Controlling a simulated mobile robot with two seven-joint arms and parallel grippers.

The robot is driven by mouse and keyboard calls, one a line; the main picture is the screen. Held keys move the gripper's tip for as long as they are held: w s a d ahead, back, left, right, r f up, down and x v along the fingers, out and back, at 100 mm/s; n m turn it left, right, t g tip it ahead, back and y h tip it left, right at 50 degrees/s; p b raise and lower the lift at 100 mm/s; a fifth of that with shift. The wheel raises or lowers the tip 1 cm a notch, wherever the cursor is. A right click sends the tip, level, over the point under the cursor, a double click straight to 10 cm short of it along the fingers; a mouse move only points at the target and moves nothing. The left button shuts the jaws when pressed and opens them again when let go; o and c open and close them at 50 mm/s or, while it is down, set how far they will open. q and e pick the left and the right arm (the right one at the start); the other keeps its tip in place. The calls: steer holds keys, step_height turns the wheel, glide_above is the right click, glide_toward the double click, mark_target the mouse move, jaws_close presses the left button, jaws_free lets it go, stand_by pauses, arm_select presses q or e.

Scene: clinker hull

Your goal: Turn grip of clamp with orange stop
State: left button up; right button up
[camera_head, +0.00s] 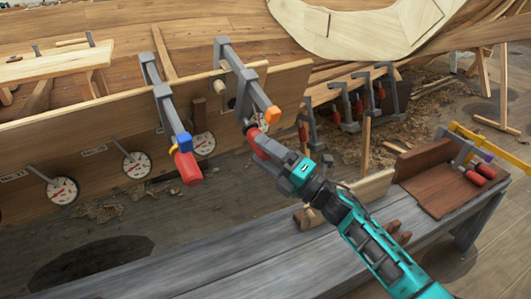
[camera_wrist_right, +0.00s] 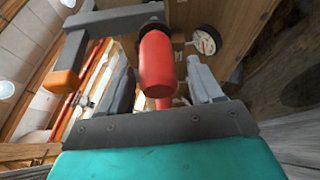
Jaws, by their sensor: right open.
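The clamp with the orange stop (camera_head: 232,65) is a grey bar clamp on the top edge of the hull plank. Its orange stop (camera_head: 273,114) is at the near end of the bar, and it also shows at the left in the wrist view (camera_wrist_right: 61,82). Its red grip (camera_head: 253,132) hangs below the bar. In the wrist view the red grip (camera_wrist_right: 156,62) points toward me between the two fingers. My right gripper (camera_head: 267,152) is open around the grip, with a gap visible at each side. My left gripper is not in view.
A second clamp with a blue stop (camera_head: 184,141) and red grip (camera_head: 187,168) stands to the left. Round dials (camera_head: 137,164) sit along the plank. A grey bench (camera_head: 190,272) runs below. More clamps (camera_head: 345,110) hang behind at the right.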

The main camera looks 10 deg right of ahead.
steer(key=v, duration=1.3)
steer(key=shift+a, duration=0.1)
stand_by(1.0)
